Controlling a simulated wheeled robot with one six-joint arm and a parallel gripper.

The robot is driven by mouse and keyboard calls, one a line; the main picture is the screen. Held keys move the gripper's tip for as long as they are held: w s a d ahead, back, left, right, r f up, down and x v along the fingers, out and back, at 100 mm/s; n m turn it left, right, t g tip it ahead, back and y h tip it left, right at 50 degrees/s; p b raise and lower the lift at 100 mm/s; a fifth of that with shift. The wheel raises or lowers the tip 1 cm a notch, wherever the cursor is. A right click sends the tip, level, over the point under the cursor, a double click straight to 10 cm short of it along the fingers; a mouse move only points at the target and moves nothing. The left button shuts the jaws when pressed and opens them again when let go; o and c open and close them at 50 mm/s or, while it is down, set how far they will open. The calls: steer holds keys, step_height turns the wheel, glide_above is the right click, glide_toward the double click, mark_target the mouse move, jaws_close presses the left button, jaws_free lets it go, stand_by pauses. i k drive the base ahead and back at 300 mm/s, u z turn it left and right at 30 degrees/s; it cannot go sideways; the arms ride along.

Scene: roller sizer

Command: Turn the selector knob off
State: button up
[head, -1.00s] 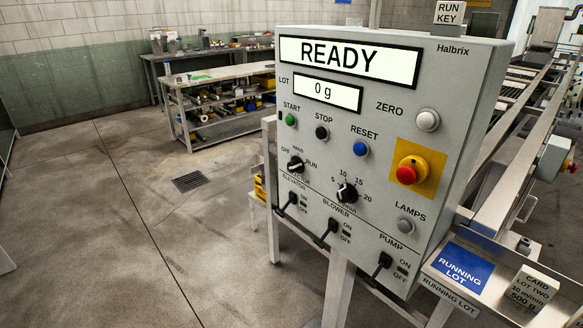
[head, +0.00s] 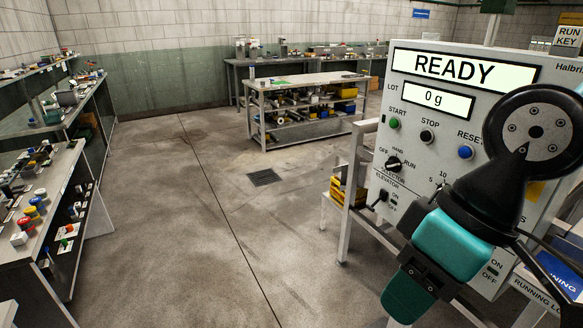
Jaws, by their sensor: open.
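The selector knob (head: 393,164) is a small black rotary knob on the grey control panel (head: 402,68). Labels OFF, HAND and RUN surround it, with OFF at its upper left and RUN at its right. Its pale pointer mark appears to face right, toward RUN, but it is small. My arm, black and teal, crosses the right side of the head view in front of the panel. The knob stays uncovered, left of the arm. I cannot make out my gripper's jaws. The panel display (head: 462,68) reads READY, and the lot display (head: 438,100) reads 0 g.
Close to the knob are a green START button (head: 394,123), a black STOP button (head: 427,137), a blue RESET button (head: 466,152) and the elevator switch (head: 381,197). My arm covers much of the panel's right side. Open floor (head: 190,240) lies left; a cluttered bench (head: 45,175) stands beyond.

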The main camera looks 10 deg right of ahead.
mark_target(392, 164)
steer(key=u, duration=1)
steer(key=i, duration=3.7)
steer(key=z, duration=3.85)
